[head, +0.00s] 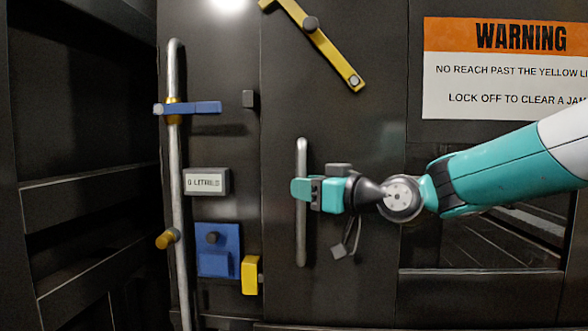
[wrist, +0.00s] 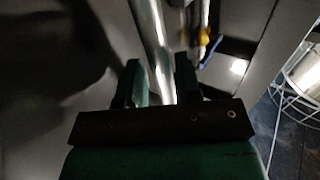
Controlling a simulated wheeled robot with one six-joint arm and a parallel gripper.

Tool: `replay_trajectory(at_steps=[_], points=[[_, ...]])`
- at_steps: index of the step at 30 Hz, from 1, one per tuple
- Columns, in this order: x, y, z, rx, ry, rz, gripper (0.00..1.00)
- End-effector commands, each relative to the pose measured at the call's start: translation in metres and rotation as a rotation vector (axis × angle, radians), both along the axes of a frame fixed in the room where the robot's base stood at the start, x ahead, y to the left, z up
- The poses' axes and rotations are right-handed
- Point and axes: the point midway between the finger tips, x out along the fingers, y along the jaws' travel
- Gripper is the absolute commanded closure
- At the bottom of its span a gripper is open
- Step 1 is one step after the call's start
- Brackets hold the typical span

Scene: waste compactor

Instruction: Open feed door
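The feed door (head: 350,120) is a dark panel that looks flush with the machine front. A vertical silver bar handle (head: 302,262) stands on its left part. My gripper (head: 303,189), teal, reaches in from the right with its fingers around the middle of this handle. In the wrist view the handle (wrist: 152,28) runs between the two fingertips (wrist: 161,80) and nearly fills the narrow gap, so the gripper looks shut on it. A yellow bar (head: 330,58) with a dark pivot slants down to the right on the upper door.
Left of the door is a tall silver rod (head: 175,140) with a blue lever (head: 190,108), a small display (head: 206,181), a blue block (head: 217,250) and a yellow block (head: 250,275). An orange-and-white warning sign (head: 505,70) is at upper right. A wire basket (wrist: 303,75) stands on the floor.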

Motion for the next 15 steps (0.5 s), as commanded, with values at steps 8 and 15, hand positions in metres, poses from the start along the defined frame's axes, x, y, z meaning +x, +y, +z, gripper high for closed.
replay_trajectory(at_steps=[8,15], points=[[0.018,0.026,0.001,-0.001,0.001,0.001,0.69],[0.020,0.028,-0.001,-0.001,0.001,0.000,0.69]])
